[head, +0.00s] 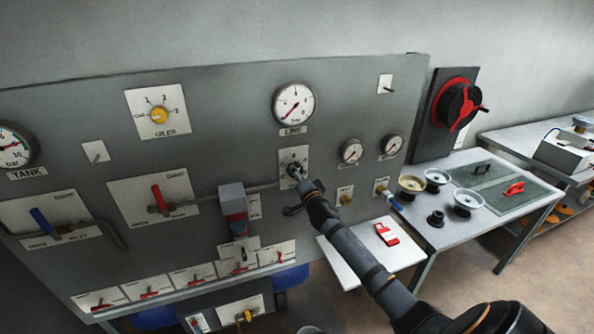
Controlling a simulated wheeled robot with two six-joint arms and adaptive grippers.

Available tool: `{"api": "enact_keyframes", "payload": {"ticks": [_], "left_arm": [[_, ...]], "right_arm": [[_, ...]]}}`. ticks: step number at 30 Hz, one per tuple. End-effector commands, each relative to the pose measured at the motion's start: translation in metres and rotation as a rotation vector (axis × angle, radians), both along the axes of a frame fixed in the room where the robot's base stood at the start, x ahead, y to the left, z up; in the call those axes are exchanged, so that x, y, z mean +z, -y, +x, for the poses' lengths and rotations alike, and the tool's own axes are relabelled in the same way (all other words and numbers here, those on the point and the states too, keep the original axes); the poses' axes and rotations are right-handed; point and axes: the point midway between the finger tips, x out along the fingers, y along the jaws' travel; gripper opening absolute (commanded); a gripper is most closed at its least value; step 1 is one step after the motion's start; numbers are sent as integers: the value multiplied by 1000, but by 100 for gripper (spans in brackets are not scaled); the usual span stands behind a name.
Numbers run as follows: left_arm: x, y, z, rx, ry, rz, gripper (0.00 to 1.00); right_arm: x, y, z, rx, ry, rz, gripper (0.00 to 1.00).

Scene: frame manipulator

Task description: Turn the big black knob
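My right arm comes in from the lower right, and its gripper (299,176) is at a light plate (285,157) below the LINE gauge. A small round dark fitting (293,163) on this plate is partly hidden by the gripper tip. I cannot tell whether the fingers touch it or how far they are apart. A dark piece (292,210) sticks out to the left just below; I cannot tell what it belongs to. A large round black part (460,104) with a red three-armed handle is on a dark board at the right, well away from the gripper. My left gripper is not in view.
The grey panel carries the LINE gauge (293,104), a yellow OILER knob (159,115), a red lever (160,198) and a blue lever (45,223). A grey-red block (233,205) juts out left of the gripper. A table (450,228) with round parts stands right.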

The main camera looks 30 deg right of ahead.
Motion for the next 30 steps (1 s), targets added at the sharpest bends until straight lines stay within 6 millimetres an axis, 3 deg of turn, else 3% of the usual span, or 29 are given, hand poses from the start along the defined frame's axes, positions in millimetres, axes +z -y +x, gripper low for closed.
{"api": "enact_keyframes", "payload": {"ticks": [8, 20, 30], "left_arm": [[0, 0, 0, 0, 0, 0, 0], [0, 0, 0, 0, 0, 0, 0], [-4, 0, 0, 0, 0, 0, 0]], "right_arm": [[-1, 0, 1, 0, 0, 0, 71], [-1, 0, 1, 0, 0, 0, 17], [-2, 0, 1, 1, -14, -57, 17]]}}
